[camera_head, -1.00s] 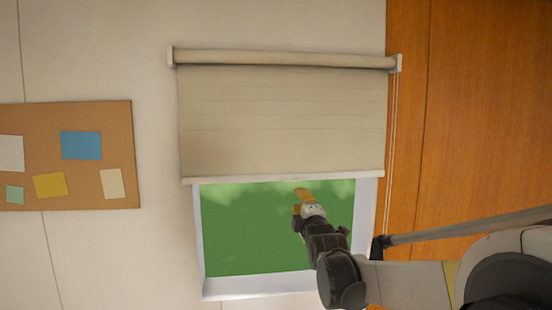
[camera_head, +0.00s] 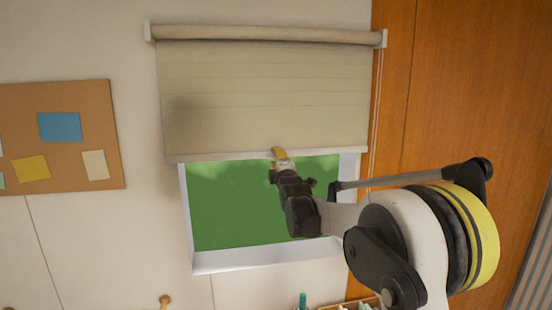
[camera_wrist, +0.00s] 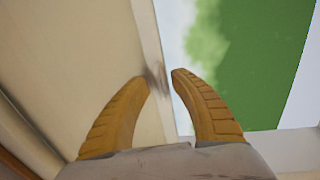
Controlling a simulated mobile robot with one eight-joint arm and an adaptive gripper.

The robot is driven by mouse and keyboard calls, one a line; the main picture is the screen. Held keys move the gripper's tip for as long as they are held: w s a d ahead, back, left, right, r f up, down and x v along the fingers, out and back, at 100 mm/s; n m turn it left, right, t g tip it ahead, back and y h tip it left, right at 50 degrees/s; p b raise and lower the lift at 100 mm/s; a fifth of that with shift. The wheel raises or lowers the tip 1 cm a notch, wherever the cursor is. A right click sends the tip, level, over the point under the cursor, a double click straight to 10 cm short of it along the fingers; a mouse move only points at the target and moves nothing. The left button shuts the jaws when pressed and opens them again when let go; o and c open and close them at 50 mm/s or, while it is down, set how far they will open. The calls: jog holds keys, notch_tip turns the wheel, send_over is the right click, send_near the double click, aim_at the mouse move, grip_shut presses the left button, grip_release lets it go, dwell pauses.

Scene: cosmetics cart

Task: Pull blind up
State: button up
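The beige roller blind (camera_head: 265,95) hangs partly down over the window in the head view, with a pale bar (camera_head: 220,157) along its lower edge. My gripper (camera_head: 280,154) is at this lower edge, near the middle, its yellow fingers overlapping the bar. In the wrist view the fingers (camera_wrist: 160,76) are apart, one over the blind fabric (camera_wrist: 85,60) and one over the window side. The bar (camera_wrist: 152,50) runs through the gap between the tips. Whether either finger touches it is unclear.
The green window opening (camera_head: 235,210) shows below the blind. A pull cord (camera_head: 377,110) hangs at the blind's right side, before a wooden panel (camera_head: 430,90). A cork board (camera_head: 65,100) is on the left wall. Small items (camera_head: 302,300) show at the bottom edge.

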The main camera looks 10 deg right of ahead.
jog(key=shift+c, duration=0.4)
jog(key=shift+s, duration=0.1)
grip_shut()
jog(key=shift+r, duration=0.1)
notch_tip(320, 180, up, 21)
jog(key=p, duration=0.7)
jog(key=shift+p, duration=0.3)
jog(key=shift+r, duration=0.1)
jog(key=shift+o, duration=0.4)
grip_release()
